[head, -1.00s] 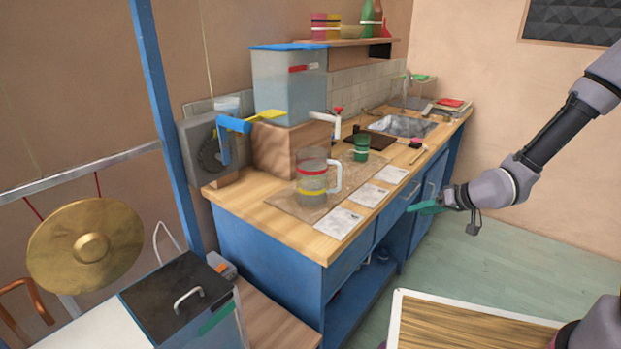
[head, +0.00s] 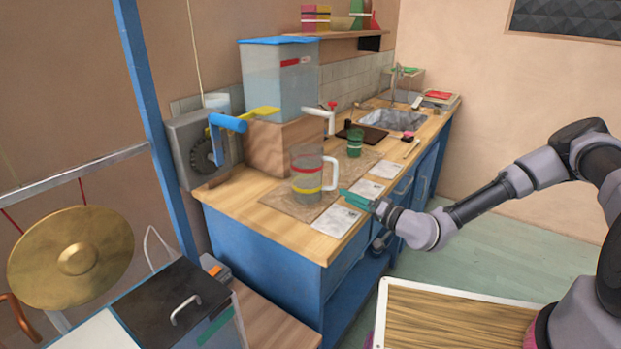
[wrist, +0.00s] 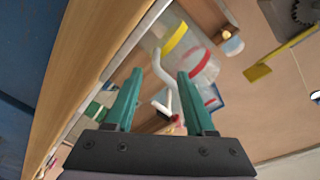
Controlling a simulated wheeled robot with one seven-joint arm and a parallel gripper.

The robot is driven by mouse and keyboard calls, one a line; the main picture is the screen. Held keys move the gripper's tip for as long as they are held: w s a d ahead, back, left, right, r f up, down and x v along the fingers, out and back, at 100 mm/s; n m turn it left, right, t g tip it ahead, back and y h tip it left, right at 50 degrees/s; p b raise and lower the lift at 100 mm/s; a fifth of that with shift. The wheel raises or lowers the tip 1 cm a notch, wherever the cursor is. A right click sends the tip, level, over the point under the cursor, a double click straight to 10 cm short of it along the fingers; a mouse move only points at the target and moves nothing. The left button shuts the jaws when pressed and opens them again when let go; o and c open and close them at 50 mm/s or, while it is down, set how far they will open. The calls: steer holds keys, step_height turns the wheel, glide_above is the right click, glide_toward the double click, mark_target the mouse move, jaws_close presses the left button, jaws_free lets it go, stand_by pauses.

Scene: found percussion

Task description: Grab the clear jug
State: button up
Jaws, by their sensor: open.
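The clear jug (head: 306,176) stands upright on a brown mat on the wooden counter in the head view. It has a red band, a yellow band and a white handle (head: 330,172) on its right side. My gripper (head: 347,196) is open and empty, with green fingers, just right of the jug's handle. In the wrist view the jug (wrist: 186,45) is ahead, its white handle (wrist: 160,68) seen beyond and between the two green fingers (wrist: 158,92). I see no contact with the jug.
A green cup (head: 355,142) stands behind the jug. A large blue-lidded container (head: 278,80) sits on a wooden block (head: 285,145) with a white tap. White cards (head: 337,220) lie along the counter's front edge.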

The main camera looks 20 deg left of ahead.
steer(key=shift+w+d+x, duration=0.1)
steer(key=shift+w+x, duration=0.05)
steer(key=shift+x, duration=0.9)
steer(key=shift+w+d+x, duration=0.1)
steer(key=shift+w+x, duration=0.05)
steer(key=shift+x, duration=0.9)
steer(key=shift+w+x, duration=0.15)
steer(key=shift+x, duration=0.9)
jaws_close()
